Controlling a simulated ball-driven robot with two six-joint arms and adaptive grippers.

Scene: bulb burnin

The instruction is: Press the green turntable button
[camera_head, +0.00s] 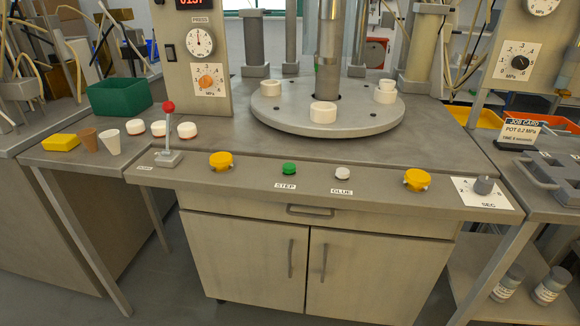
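The green turntable button (289,169) sits on the front ledge of the bench, above a label reading STEP. It stands up from the ledge and nothing covers it. The round grey turntable (290,124) lies behind it, with several white ring-shaped cups near its rim, one of them at the front (323,112). A thick vertical metal column (328,60) stands over the turntable. Neither of my grippers is in the picture.
A white button (342,173) marked GLUE and yellow knobs (221,161) (417,180) share the ledge. A red-topped lever (168,130) stands at left, and a grey dial (483,186) at right. A green bin (120,96) and small cups are on the left. Space above the ledge is clear.

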